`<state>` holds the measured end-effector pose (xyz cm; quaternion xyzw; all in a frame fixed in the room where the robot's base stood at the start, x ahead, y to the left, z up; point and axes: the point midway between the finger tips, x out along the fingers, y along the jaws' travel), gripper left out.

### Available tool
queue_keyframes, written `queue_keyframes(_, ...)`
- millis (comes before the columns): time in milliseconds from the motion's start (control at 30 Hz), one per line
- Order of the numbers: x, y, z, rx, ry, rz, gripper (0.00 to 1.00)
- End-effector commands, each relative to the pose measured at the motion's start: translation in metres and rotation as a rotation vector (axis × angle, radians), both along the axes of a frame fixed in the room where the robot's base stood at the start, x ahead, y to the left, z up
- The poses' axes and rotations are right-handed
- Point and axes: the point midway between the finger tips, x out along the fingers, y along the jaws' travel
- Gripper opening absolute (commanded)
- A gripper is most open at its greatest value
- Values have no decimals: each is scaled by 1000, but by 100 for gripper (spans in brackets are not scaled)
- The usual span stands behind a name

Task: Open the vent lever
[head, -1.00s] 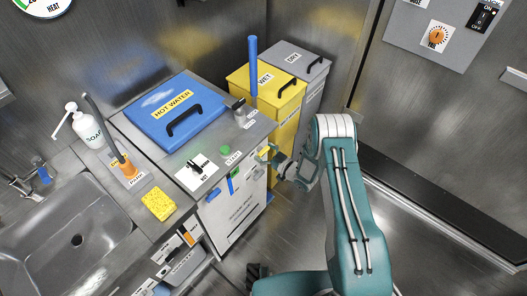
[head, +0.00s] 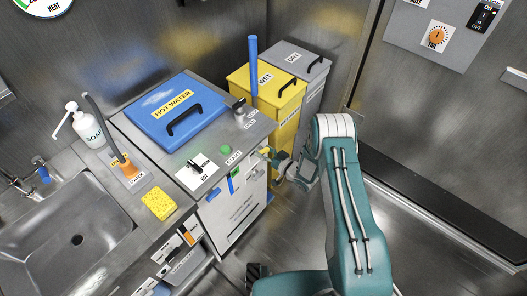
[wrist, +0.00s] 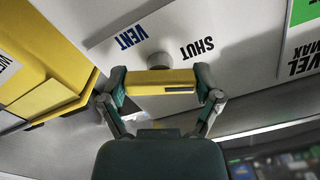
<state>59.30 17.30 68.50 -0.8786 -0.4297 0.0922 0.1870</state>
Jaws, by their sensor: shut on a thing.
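The vent lever (wrist: 150,80) is a yellow bar on a grey round pivot, on a pale panel. In the wrist view it lies crosswise between the fingertips, below the printed words VENT (wrist: 131,34) and SHUT (wrist: 197,48), which appear tilted. My gripper (wrist: 161,86) is shut on the lever, with one finger at each end. In the head view my gripper (head: 284,166) is at the right side of the hot water cabinet (head: 232,215). The lever is small there and partly hidden, so its exact angle cannot be told.
A yellow WET bin (head: 284,113) and a grey DRY bin (head: 316,80) stand just behind my gripper. The blue hot water lid (head: 160,120) is closed. A sink (head: 75,225) and a yellow sponge (head: 158,203) are at left. Open floor lies at right.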

Motion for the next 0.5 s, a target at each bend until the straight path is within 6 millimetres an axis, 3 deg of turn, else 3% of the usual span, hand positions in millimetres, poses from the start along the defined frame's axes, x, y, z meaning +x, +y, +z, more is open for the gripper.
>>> queue_keyframes(267, 2, -1, 1, 0, -1, -4, 35)
queue_keyframes(300, 2, -1, 1, 0, -1, -5, 100)
queue_keyframes(500, 1, -1, 1, 0, -1, -4, 100)
